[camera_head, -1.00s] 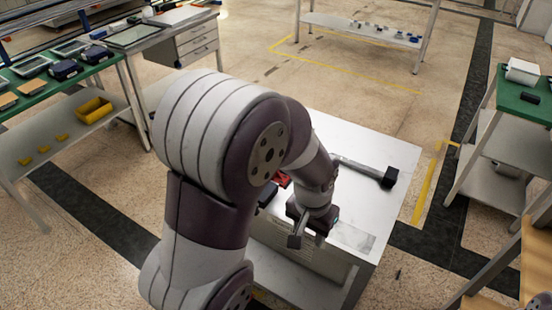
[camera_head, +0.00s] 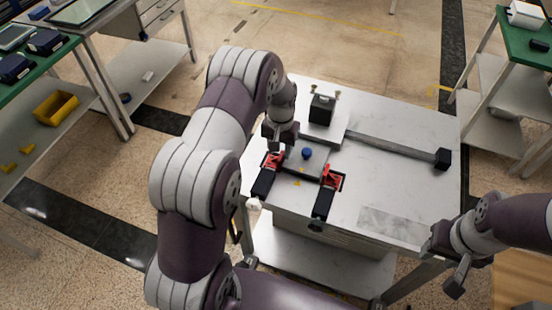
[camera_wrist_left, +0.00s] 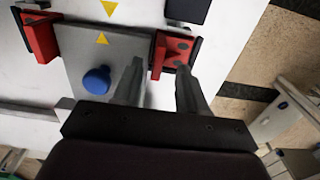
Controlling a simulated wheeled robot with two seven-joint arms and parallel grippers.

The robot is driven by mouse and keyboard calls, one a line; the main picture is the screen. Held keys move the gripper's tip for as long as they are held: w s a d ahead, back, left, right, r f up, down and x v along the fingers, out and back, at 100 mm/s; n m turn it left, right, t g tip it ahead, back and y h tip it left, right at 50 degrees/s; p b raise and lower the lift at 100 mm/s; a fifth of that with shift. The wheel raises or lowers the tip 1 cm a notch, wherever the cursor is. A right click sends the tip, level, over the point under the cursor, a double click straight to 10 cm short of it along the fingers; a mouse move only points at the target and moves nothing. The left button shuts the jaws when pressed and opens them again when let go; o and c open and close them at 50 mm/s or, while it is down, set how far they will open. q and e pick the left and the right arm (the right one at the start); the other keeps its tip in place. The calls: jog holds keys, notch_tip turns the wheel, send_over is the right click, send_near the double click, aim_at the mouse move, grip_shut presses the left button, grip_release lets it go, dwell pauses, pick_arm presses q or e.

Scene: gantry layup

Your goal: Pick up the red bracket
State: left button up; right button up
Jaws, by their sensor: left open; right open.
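Two red brackets lie by a grey plate (camera_head: 300,168) with a blue knob (camera_head: 306,153). The left red bracket (camera_head: 272,160) is at the plate's left edge; the right red bracket (camera_head: 332,178) is at its right edge. My left gripper (camera_head: 283,146) is open, pointing down over the left bracket. In the left wrist view the same bracket (camera_wrist_left: 172,52) shows just beyond and between the two fingertips (camera_wrist_left: 160,68), with no clear grip on it. The other bracket (camera_wrist_left: 40,38) is further left there. My right gripper (camera_head: 446,266) is open and empty, off the table's right front corner.
Black blocks (camera_head: 323,204) adjoin the brackets on the near side. A black box (camera_head: 321,108) stands behind the plate. A long grey bar with a black end (camera_head: 443,158) lies to the right. The white table top (camera_head: 390,185) is clear at right front.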

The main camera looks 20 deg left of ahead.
pick_arm(q)
jog(key=shift+d+f, duration=0.25)
jog(key=shift+f, duration=0.45)
jog(key=shift+a, duration=0.1)
grip_shut()
jog(key=shift+r, duration=0.1)
